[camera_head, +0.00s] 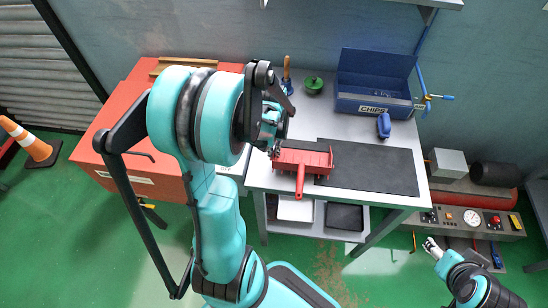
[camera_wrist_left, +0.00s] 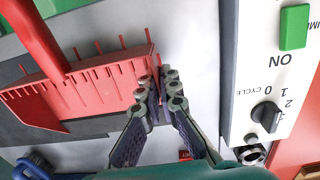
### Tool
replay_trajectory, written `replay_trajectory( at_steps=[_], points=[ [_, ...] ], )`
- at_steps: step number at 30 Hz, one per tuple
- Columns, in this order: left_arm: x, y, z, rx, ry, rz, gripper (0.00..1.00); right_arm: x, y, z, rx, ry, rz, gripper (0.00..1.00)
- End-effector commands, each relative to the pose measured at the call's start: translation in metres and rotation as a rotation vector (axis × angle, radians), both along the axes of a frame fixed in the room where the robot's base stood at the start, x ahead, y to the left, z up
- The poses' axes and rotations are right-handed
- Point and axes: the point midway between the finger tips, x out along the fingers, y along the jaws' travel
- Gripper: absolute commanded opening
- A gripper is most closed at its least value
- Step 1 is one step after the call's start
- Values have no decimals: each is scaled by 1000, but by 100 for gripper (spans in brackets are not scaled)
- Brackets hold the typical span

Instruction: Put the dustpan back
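The red dustpan (camera_head: 303,158) is at the front of the grey bench, partly over the dark mat's left end, with its handle pointing toward me. In the left wrist view the dustpan (camera_wrist_left: 95,88) fills the left side, its toothed edge and handle showing. My left gripper (camera_head: 274,149) is at the dustpan's left end. In the left wrist view the fingertips (camera_wrist_left: 161,84) are close together, with the red side wall of the pan between them. Whether the pan touches the bench is hard to tell. My right gripper (camera_head: 432,245) is low at the right, away from the bench, too small to read.
The dark mat (camera_head: 390,168) covers the bench's right front. A blue chips bin (camera_head: 372,75), blue brush (camera_head: 384,125), green round object (camera_head: 314,84) and bell-like tool (camera_head: 287,82) stand behind. A white control box (camera_wrist_left: 262,75) is close to the left gripper. A red cabinet (camera_head: 135,95) is left.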

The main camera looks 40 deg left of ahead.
Motion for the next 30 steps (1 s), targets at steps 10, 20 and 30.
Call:
replay_trajectory(
  at_steps=[10,20,30],
  points=[
    [0,0,-18,0,0,0,0,0,0,-8,0,0,0,60],
    [0,0,-27,0,0,0,5,0,0,-17,0,0,0,60],
    [0,0,-26,0,0,0,26,0,0,-16,0,0,0,60]
  ],
)
